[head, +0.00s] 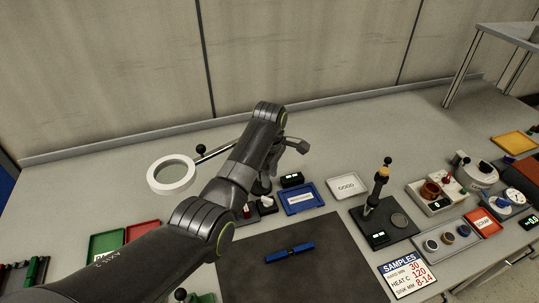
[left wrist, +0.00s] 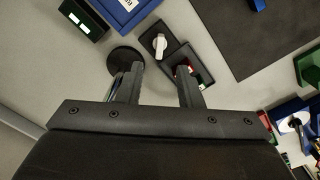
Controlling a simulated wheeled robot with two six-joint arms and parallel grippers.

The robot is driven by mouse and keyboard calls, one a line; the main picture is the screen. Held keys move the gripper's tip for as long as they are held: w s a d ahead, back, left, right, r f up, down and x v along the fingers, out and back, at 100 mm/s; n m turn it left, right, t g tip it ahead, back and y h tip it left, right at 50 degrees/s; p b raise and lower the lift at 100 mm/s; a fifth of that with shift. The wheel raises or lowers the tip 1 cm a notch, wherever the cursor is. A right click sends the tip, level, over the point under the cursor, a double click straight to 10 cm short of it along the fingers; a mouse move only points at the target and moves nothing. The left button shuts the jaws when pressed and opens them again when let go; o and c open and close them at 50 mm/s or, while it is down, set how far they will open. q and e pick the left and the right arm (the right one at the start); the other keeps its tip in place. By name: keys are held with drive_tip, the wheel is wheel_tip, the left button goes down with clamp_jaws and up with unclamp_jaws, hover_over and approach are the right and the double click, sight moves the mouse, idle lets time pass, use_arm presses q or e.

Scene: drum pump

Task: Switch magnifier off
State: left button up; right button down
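The magnifier (head: 172,175) shows in the head view as a white ring lamp on a thin arm, left of my left arm. A round black base (left wrist: 126,60), likely the magnifier's, lies beside one finger in the left wrist view. A dark box with a white knob (left wrist: 160,43) sits just beyond the fingertips. Joined to it is a dark box with a red switch (left wrist: 185,68), partly covered by the other finger. My left gripper (left wrist: 158,70) is open, with nothing between its fingers, pointing down over these boxes. My right gripper is not in view.
A blue tray (head: 318,203) and a black display (head: 291,180) stand close to the left gripper. A dark mat (head: 300,275) with a blue tool (head: 289,252) lies in front. A white tray (head: 333,188) is farther right.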

use_arm(q)
wheel_tip(320, 180, up, 7)
drive_tip(key=b, duration=0.1)
drive_tip(key=shift+r, duration=0.15)
idle(0.4)
